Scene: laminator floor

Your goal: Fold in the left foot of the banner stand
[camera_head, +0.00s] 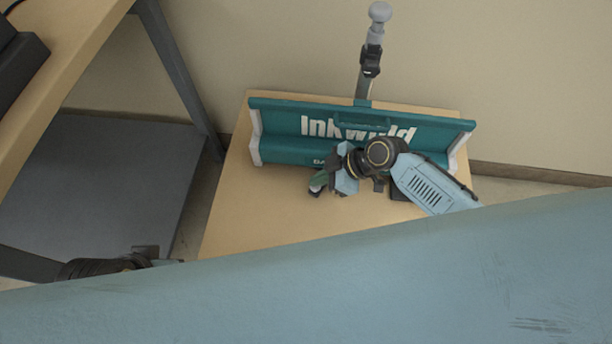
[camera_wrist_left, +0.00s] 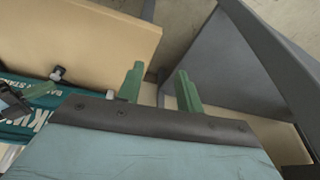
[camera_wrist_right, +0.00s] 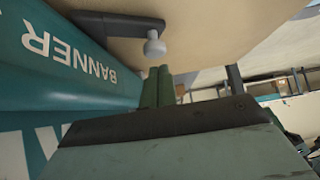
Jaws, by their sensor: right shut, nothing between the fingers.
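The teal banner stand (camera_head: 290,125) with white lettering lies along a wooden top, its pole rising behind.
The wooden top (camera_head: 240,215) has bare room left of the stand. A dark foot (camera_head: 402,192) pokes out beside my right arm. A grey shelf (camera_head: 130,180) and a desk (camera_head: 70,70) with a metal leg stand at left. The wall is close behind.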

